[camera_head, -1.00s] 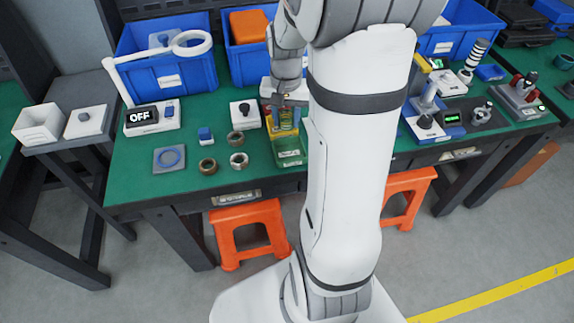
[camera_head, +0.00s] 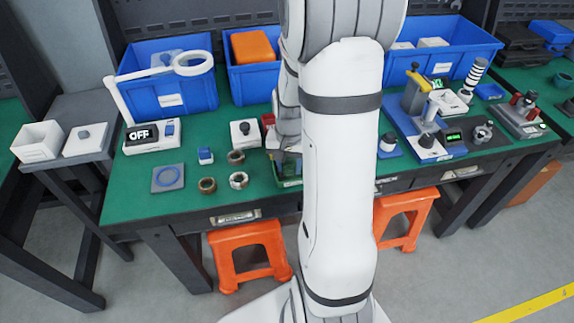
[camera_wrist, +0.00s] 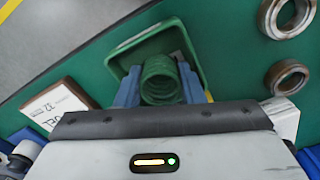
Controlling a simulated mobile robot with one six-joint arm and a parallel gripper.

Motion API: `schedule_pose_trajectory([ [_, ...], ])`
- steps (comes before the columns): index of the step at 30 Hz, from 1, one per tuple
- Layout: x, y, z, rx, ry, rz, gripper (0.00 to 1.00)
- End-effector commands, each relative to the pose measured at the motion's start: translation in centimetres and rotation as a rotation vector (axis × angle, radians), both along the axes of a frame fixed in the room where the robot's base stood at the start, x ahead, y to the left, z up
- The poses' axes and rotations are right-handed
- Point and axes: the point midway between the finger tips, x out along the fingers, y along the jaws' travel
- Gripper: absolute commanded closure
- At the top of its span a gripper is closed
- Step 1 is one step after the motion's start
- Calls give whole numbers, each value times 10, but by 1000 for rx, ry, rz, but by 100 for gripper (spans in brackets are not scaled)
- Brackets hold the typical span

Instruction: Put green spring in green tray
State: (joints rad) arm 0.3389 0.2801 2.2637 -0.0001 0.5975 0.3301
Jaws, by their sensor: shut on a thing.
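The green spring (camera_wrist: 160,84) sits between the two blue fingers of my gripper (camera_wrist: 160,72) in the wrist view. My gripper is shut on it. The green tray (camera_wrist: 195,40) lies beneath and beyond the spring in the wrist view, with the spring overlapping its near part. I cannot tell whether the spring touches the tray floor. In the head view the green tray (camera_head: 289,184) shows only in part at the table's front edge, left of my arm. My arm hides the spring and the fingertips there.
A printed white card or box (camera_wrist: 60,108) lies near the tray. Blue bins (camera_head: 168,95) stand behind. A blue-based testing device (camera_head: 428,145) stands to the right.

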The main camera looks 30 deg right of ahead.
Motion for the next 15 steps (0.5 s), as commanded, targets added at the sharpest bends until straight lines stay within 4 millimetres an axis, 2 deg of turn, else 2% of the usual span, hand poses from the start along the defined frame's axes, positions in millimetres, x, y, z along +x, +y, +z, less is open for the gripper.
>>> schedule_pose_trajectory([
  [6,0,0,-4,0,0,0,89],
  [7,0,0,-4,0,0,-1,64],
  [10,0,0,-3,0,0,-1,56],
  [15,0,-1,-3,0,0,-1,56],
])
